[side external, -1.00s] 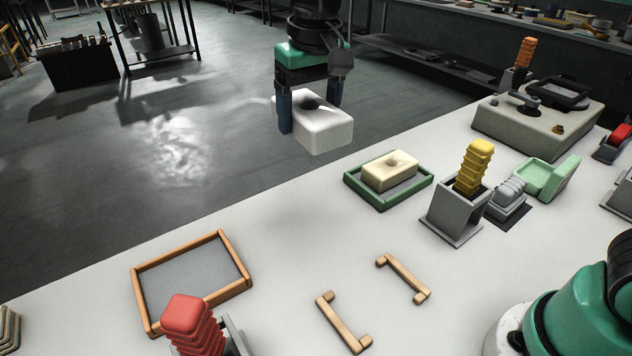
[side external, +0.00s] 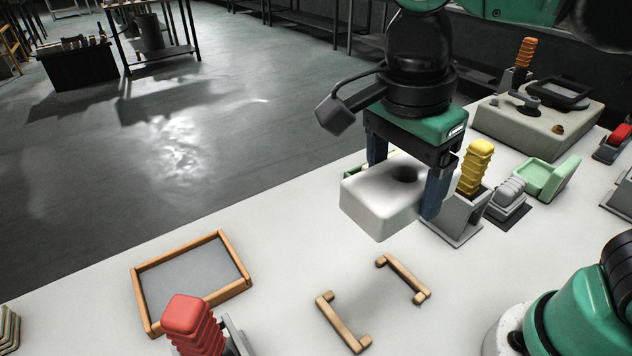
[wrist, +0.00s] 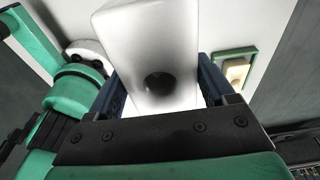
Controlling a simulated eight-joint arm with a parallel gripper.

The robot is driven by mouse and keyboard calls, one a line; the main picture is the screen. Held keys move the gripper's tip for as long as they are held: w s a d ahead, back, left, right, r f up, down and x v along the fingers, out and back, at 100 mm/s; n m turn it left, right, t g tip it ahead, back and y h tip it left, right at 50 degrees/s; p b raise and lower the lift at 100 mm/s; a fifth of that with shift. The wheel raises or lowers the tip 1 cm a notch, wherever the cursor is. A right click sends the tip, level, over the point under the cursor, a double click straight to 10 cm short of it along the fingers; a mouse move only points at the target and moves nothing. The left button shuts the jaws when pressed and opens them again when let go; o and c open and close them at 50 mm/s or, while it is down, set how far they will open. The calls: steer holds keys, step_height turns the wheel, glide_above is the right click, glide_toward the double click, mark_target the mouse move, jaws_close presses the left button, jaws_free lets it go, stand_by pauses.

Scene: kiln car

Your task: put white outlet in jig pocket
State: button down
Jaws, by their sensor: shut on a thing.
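The white outlet (side external: 382,203) is a pale block with a round dark hole in its top. My gripper (side external: 406,184) is shut on it, with a blue finger on either side, and holds it above the table. In the wrist view the outlet (wrist: 155,40) fills the middle, between the fingers of my gripper (wrist: 163,85). Two wooden end brackets, one nearer (side external: 342,323) and one farther (side external: 404,279), lie apart on the table and face each other around a bare gap. They look like the jig pocket. The outlet is behind and above them, not touching.
A wood-framed tray (side external: 140,296) lies empty at left, behind a red ribbed handle (side external: 190,318). A green tray (wrist: 252,57) with a cream block (wrist: 236,71) is mostly hidden behind the outlet in the side view. A yellow ribbed handle (side external: 474,168) stands in a grey holder close right.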

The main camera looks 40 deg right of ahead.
mark_target(376, 298)
step_height(376, 298, down, 19)
steer(key=shift+r, duration=0.1)
stand_by(0.7)
steer(key=shift+f, duration=0.2)
jaws_free()
step_height(376, 298, up, 12)
steer(key=a, duration=0.1)
steer(key=w+d+n+t, duration=0.2)
steer(key=d+n, duration=0.3)
steer(key=n, duration=0.4)
steer(key=w+d+r+n+t+y, duration=0.1)
steer(key=w+d+n+t, duration=0.2)
steer(key=n, duration=0.6)
steer(key=shift+w+d+t, duration=0.35)
steer(key=shift+d+t, duration=0.75)
steer(key=shift+d, duration=0.4)
